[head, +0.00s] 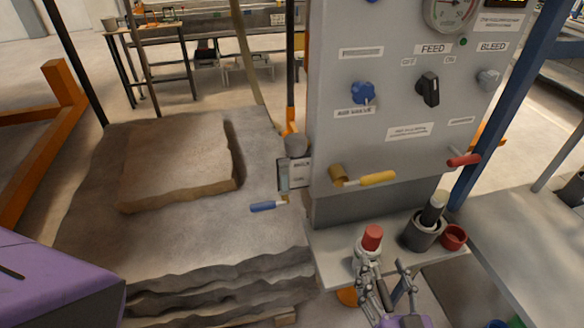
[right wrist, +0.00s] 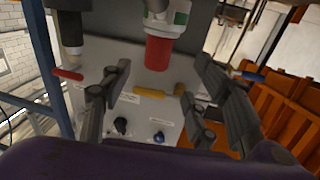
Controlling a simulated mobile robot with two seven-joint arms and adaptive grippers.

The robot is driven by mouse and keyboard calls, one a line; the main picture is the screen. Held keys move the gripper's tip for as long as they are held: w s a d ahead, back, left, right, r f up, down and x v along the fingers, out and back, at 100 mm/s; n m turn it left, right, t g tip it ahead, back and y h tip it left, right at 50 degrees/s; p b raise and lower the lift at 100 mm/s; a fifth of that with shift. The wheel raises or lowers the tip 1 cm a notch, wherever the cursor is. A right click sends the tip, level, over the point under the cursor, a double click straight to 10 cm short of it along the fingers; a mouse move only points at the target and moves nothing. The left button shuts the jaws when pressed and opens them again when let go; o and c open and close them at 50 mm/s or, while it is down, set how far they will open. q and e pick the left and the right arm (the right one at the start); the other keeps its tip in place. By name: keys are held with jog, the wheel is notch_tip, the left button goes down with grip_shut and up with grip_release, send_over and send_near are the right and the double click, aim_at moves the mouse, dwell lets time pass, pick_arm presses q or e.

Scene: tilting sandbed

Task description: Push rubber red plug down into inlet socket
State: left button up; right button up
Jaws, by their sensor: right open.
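The red plug (head: 372,236) stands upright on top of a pale inlet socket (head: 361,258) at the front of the grey panel's ledge. In the right wrist view, which is upside down, the red plug (right wrist: 158,53) meets the white socket with a green band (right wrist: 168,18). My right gripper (head: 384,266) is open just in front of the socket and partly covers its lower part. In the right wrist view its two fingers (right wrist: 162,66) are spread, with the plug between them in the picture; I cannot tell whether either touches. My left gripper is not in view.
A dark cylinder in a grey cup (head: 421,234) and a small red cup (head: 453,237) stand right of the socket. Yellow (head: 377,179) and red (head: 463,160) handles project from the panel (head: 400,110). The sandbed (head: 90,215) lies left. A grey table (head: 530,230) is at right.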

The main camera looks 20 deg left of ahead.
jog(key=v, duration=0.4)
jog(key=shift+s+d, duration=0.15)
jog(key=shift+s, duration=0.05)
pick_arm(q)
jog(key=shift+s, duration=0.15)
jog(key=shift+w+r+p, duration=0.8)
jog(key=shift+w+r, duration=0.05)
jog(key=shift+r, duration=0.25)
pick_arm(e)
jog(key=s+d+f+m+g+h, duration=0.1)
jog(key=s+d+f+g+h, duration=0.1)
jog(key=s+d+f, duration=0.2)
jog(key=s+d+f+m+g+h, duration=0.2)
jog(key=s+d+f, duration=0.3)
jog(key=f, duration=0.6)
jog(key=s+d+f+m+g+h, duration=0.1)
jog(key=s+d+f+g+h, duration=0.2)
jog(key=s+f, duration=0.5)
jog(key=shift+d+g, duration=0.3)
jog(key=shift+d, duration=0.6)
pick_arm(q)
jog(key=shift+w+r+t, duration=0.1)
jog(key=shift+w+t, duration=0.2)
pick_arm(e)
jog(key=shift+w+f, duration=0.1)
